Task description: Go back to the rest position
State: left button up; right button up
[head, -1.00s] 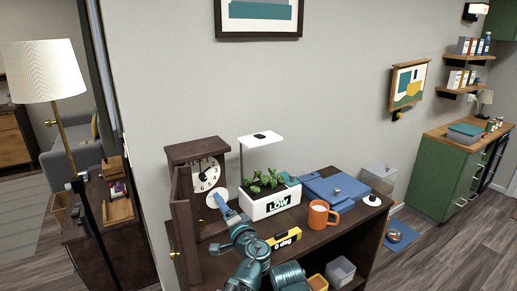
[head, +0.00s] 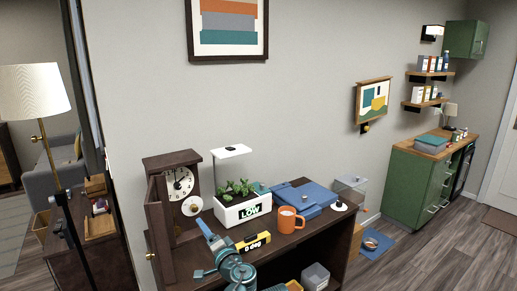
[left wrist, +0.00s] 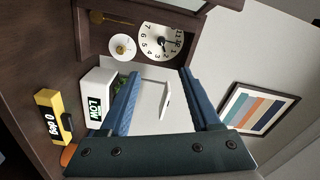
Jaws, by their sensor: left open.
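My left gripper (head: 201,251) is open and empty in front of the dark wooden clock (head: 172,162), at the cabinet's left front. Its two blue fingers (left wrist: 160,74) stand wide apart in the left wrist view, with nothing between them touching. The clock has a white dial and an open door (head: 160,235) on its left side. A white disc (head: 192,206) shows below the dial; it also shows in the left wrist view (left wrist: 122,48). My right gripper is not in view.
The dark cabinet (head: 311,232) carries a white planter (head: 243,211), an orange mug (head: 288,220), a blue box (head: 304,197) and a yellow block (head: 253,243). The planter and block are close to my left arm. Open floor (head: 430,250) lies to the right.

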pick_arm(q)
jog(key=s+a+f+n+g+h, duration=0.2)
jog(key=s+a+f+n+g, duration=0.15)
jog(key=s+f+g, duration=0.4)
jog(key=s+a+f+n+g+h, duration=0.2)
jog(key=s+a+f+n+g, duration=0.15)
jog(key=f, duration=0.75)
jog(key=s+d+f+g+h, duration=0.3)
jog(key=s+d+f+h, duration=0.15)
jog(key=s+h, duration=0.2)
jog(key=s+d+r+m+y+p, duration=0.1)
jog(key=s+d+r, duration=0.1)
jog(key=d, duration=0.4)
jog(key=s+d+r+m+g+p, duration=0.1)
jog(key=s+d+r+m+p, duration=0.1)
jog(key=s+d, duration=0.2)
jog(key=shift+s+d+y, duration=0.2)
jog(key=shift+d+y, duration=0.15)
jog(key=shift+d, duration=0.7)
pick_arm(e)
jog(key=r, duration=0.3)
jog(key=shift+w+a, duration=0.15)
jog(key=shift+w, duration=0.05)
